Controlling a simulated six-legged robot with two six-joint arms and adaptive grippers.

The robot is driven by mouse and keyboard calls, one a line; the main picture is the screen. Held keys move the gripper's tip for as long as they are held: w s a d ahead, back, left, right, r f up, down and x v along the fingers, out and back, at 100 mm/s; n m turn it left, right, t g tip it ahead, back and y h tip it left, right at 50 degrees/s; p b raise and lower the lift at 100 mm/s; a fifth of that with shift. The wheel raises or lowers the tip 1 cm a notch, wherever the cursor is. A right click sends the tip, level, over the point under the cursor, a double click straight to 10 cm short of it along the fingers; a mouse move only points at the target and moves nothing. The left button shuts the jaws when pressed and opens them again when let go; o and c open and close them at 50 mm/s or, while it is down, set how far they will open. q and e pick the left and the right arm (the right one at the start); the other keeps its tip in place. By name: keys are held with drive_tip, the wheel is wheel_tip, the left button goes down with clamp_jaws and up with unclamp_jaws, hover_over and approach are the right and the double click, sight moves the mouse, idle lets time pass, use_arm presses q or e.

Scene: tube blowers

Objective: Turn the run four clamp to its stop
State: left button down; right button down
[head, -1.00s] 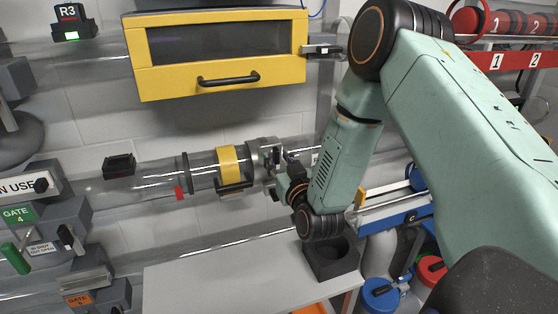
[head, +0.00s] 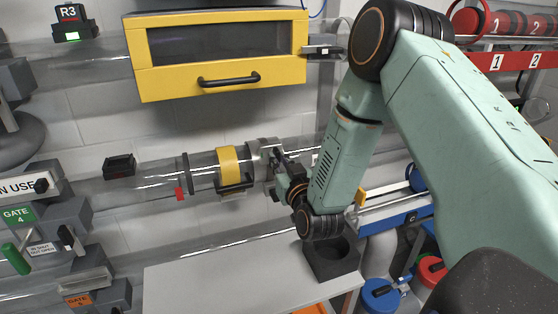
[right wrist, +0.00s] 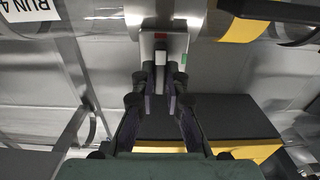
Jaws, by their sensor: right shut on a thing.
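The run four clamp (head: 262,149) is a grey metal collar on the clear tube, just right of a yellow band. In the right wrist view the clamp (right wrist: 148,43) is a grey block with a red mark and a green mark near its lever (right wrist: 158,64). My right gripper (head: 277,161) reaches up to the clamp from the lower right. In the right wrist view the gripper (right wrist: 160,82) is shut on the lever, with a finger on each side; the fingers hide part of it. My left gripper is not in view.
A yellow-framed box with a handle (head: 228,81) hangs above the tube. A grey shelf (head: 230,285) lies below, with a black square holder (head: 331,262) at its right end. The Run 4 label (right wrist: 27,8) shows in the wrist view.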

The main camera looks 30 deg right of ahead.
drive_tip(key=shift+m, duration=0.3)
drive_tip(key=m+b, duration=0.1)
drive_tip(key=m, duration=0.2)
drive_tip(key=shift+d+f+m, duration=0.1)
drive_tip(key=shift+d+m, duration=0.05)
drive_tip(key=shift+m, duration=0.15)
drive_tip(key=shift+d+f+m+b, duration=0.15)
drive_tip(key=shift+m+b, duration=1.8)
drive_tip(key=shift+m, duration=1.45)
drive_tip(key=shift+f+m+b, duration=0.1)
drive_tip(key=shift+m+b, duration=1.8)
drive_tip(key=shift+m, duration=1.5)
drive_tip(key=c, duration=1.4)
unclamp_jaws()
drive_tip(key=shift+s, duration=0.15)
